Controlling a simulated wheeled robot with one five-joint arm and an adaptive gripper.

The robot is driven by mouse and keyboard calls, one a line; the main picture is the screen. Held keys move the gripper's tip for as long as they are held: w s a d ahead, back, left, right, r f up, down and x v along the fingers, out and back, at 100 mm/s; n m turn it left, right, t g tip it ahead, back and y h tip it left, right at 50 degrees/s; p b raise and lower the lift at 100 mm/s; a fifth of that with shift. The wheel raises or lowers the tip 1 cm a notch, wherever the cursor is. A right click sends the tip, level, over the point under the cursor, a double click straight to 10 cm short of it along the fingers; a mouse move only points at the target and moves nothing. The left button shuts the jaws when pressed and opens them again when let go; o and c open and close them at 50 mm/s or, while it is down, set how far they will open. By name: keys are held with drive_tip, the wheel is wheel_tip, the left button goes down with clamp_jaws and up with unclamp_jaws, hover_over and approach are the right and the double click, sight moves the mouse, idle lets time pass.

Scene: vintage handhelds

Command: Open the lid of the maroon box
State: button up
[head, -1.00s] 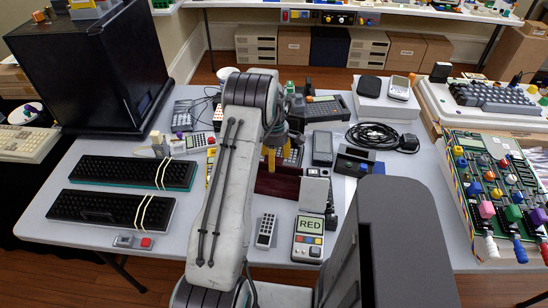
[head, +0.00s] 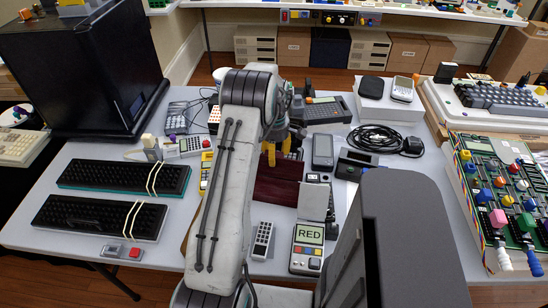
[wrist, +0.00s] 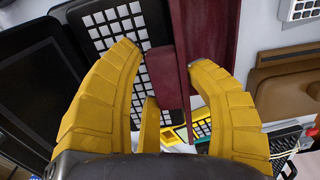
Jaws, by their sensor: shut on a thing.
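The maroon box (head: 274,191) stands on the table just right of my arm in the head view, partly hidden by the arm. Its lid (head: 284,168) appears raised and tilted up at the back of the box. My gripper (head: 277,150) is at the lid's upper edge, with its yellow fingers pointing down. In the wrist view, my gripper (wrist: 165,58) has its yellow fingers on either side of a maroon block (wrist: 168,80), which joins a long maroon panel (wrist: 211,35) seen nearly edge-on. How far the lid is open is hard to tell.
Keyboards (head: 125,178) lie left of my arm.

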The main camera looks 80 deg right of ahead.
drive_tip(key=shift+d+f, duration=0.1)
drive_tip(key=shift+d, duration=0.05)
drive_tip(key=shift+a, duration=0.2)
drive_tip(key=o, duration=1.1)
drive_tip(key=shift+d, duration=0.1)
drive_tip(key=shift+r, duration=0.2)
wheel_tip(320, 180, up, 12)
drive_tip(key=shift+f, duration=0.1)
